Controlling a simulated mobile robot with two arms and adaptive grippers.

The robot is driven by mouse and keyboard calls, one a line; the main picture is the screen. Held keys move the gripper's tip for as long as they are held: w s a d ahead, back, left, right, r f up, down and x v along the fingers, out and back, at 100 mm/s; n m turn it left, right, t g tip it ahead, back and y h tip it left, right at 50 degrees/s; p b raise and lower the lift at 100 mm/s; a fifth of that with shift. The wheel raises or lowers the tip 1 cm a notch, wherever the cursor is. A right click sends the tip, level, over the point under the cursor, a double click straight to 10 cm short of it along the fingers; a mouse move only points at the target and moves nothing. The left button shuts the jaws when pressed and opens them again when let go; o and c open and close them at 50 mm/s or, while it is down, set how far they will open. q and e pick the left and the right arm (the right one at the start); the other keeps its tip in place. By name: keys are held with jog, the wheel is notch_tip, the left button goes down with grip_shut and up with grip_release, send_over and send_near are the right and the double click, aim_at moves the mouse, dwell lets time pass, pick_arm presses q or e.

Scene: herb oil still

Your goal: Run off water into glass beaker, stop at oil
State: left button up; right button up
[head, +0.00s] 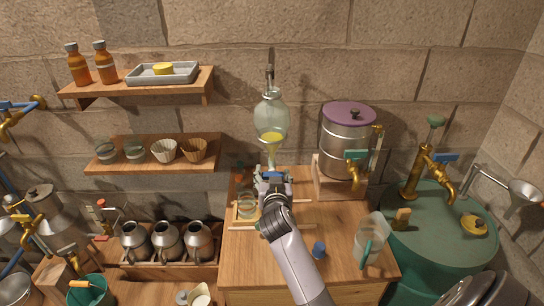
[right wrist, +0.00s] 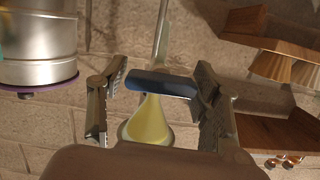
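The glass separating funnel (head: 271,112) hangs upright at the wall above the wooden bench, with yellow liquid (head: 271,137) low in its bulb. In the right wrist view the funnel's cone (right wrist: 149,122) appears upside down, yellow close up to a dark blue tap handle (right wrist: 162,84); I cannot make out a water line. My right gripper (right wrist: 158,97) has its fingers apart on either side of the handle, the handle's end very near one finger. In the head view this gripper (head: 273,181) hides the tap. A glass beaker (head: 247,207) stands left of it; its contents are unclear.
A steel drum with purple lid (head: 348,117) stands right of the funnel. A clear jug (head: 371,240) and a small blue item (head: 319,250) are on the bench. Shelves (head: 154,152) with cups are at left, and a green barrel (head: 446,228) is at right.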

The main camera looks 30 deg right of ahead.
jog(key=o, duration=0.3)
jog(key=shift+o, duration=0.2)
jog(key=s+a+f+n+g+y, duration=0.3)
jog(key=s+a+f, duration=0.25)
jog(key=s, duration=0.55)
jog(key=s+a+f+n+g+y, duration=0.2)
jog(key=s+a+f+n+g, duration=0.3)
jog(key=s, duration=0.7)
jog(key=s+a+f+n+g+y, duration=0.1)
jog(key=s+a+f+g+y, duration=0.2)
jog(key=s+a, duration=0.6)
jog(key=s+d+f, duration=0.1)
jog(key=s+f, duration=0.1)
jog(key=f, duration=1.1)
jog(key=s+d+f, duration=0.1)
jog(key=s+f, duration=0.1)
jog(key=f, duration=1.2)
jog(key=s+d+f+g, duration=0.1)
jog(key=s+d+f, duration=0.1)
jog(key=s+f, duration=1.4)
jog(key=shift+s+d+f+b, duration=0.3)
jog(key=shift+s+d+f, duration=0.05)
jog(key=shift+s+d, duration=0.05)
